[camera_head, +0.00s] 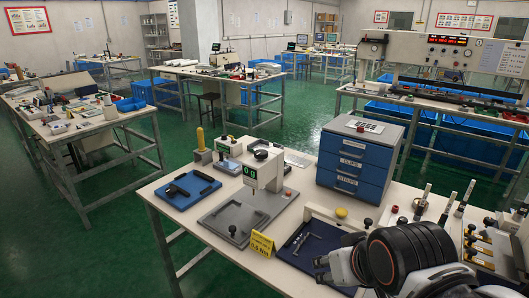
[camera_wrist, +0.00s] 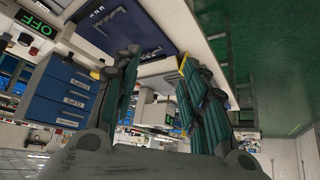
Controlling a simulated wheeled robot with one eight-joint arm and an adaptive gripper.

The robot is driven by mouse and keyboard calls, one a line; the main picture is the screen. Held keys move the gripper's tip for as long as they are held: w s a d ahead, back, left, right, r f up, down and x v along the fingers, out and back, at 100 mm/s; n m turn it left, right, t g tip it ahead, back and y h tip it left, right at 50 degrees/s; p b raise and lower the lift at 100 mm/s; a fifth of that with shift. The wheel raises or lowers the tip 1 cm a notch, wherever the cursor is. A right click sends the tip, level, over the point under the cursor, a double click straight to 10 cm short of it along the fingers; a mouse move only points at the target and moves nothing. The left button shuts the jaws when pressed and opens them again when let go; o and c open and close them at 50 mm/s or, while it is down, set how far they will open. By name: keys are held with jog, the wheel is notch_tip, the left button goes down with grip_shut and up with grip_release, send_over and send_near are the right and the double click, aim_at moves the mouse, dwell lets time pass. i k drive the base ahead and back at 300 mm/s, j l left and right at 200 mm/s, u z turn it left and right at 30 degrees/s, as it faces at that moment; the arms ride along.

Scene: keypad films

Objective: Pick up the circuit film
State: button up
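I cannot make out for sure which thing is the circuit film. A small flat white sheet with dark marks (camera_head: 365,126) lies on top of the blue drawer cabinet (camera_head: 353,163). A dark blue tray (camera_head: 290,252) near the front of the bench holds a thin grey angled piece (camera_head: 303,241). The tray also shows at the top of the wrist view (camera_wrist: 130,32). My gripper (camera_head: 326,270) is above the bench's front edge, by the tray's right side. In the wrist view my gripper (camera_wrist: 157,66) has its green-padded fingers spread, with nothing between them.
A press with a green display (camera_head: 264,172) stands on a grey plate left of the tray. A yellow sign (camera_head: 262,244) stands at the tray's left corner. A second blue tray (camera_head: 187,189) lies farther left. Upright tools (camera_head: 443,211) crowd the bench's right side.

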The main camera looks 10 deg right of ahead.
aim_at(260, 147)
jog(key=i+j+u, duration=0.45)
jog(key=j, duration=0.2)
jog(key=i+j+u, duration=0.4)
jog(key=j, duration=0.2)
jog(key=i+j+u, duration=0.55)
jog(key=i, duration=0.5)
jog(key=i+j+u, duration=0.1)
jog(key=i+j, duration=0.15)
jog(key=i, duration=0.35)
jog(key=i+j, duration=0.15)
jog(key=i, duration=0.45)
jog(key=i+l+z, duration=0.2)
jog(key=i+z, duration=0.75)
jog(key=i+j+z, duration=0.15)
jog(key=i+z, duration=0.3)
jog(key=i+j+z, duration=0.3)
jog(key=z, duration=0.2)
jog(key=i+l+z, duration=0.2)
jog(key=i+z, duration=0.25)
jog(key=i+l+z, duration=0.1)
jog(key=i+z, duration=0.35)
jog(key=i+j+z, duration=0.1)
jog(key=i+z, duration=0.35)
jog(key=i+j+z, duration=0.25)
jog(key=z, duration=0.2)
jog(key=i+l+z, duration=0.15)
jog(key=i+z, duration=0.45)
jog(key=z, duration=0.2)
jog(key=i+z, duration=0.35)
